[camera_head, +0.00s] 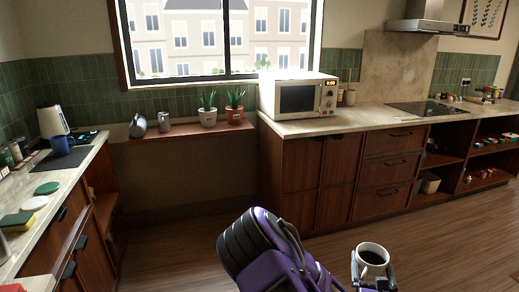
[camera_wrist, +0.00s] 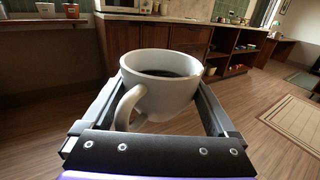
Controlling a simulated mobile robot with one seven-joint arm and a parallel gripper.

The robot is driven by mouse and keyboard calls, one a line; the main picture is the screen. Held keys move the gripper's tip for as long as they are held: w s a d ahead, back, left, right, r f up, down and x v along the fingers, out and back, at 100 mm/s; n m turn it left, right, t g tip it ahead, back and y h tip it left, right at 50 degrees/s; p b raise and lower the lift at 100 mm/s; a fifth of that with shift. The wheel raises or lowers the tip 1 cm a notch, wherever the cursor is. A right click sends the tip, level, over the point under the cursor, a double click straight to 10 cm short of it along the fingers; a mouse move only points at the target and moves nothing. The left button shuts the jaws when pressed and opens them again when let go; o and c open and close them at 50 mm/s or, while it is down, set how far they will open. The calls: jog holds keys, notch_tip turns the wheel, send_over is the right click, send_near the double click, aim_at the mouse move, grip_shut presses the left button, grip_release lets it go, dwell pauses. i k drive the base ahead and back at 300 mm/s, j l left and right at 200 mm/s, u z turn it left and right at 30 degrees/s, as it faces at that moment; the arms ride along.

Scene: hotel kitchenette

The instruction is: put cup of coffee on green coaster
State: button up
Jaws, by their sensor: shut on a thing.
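A white cup of dark coffee (camera_head: 372,256) is held upright in my gripper (camera_head: 373,272) at the bottom right of the head view, over the open floor. In the wrist view the cup (camera_wrist: 160,88) sits between the two fingers of my gripper (camera_wrist: 163,95), its handle toward the camera. The green coaster (camera_head: 47,188) lies on the left counter, far to the left of my gripper, just beyond a white coaster (camera_head: 34,204).
A microwave (camera_head: 299,95) stands on the back counter (camera_head: 345,119). Potted plants (camera_head: 208,113) stand on the window ledge. The wooden floor (camera_head: 180,240) between is clear.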

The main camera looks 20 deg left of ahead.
aim_at(49, 188)
jog(key=i+u, duration=0.45)
jog(key=i, duration=0.2)
jog(key=i+u, duration=0.5)
jog(key=i, duration=0.15)
jog(key=i+u, duration=0.25)
jog(key=i+l+u, duration=0.1)
jog(key=i+u, duration=0.15)
jog(key=i, duration=0.15)
jog(key=i+u, duration=0.4)
jog(key=i, duration=0.3)
jog(key=i+u, duration=0.15)
jog(key=u, duration=0.15)
jog(key=i+l+u, duration=0.1)
jog(key=u, duration=0.25)
jog(key=i+u, duration=0.1)
jog(key=u, duration=0.75)
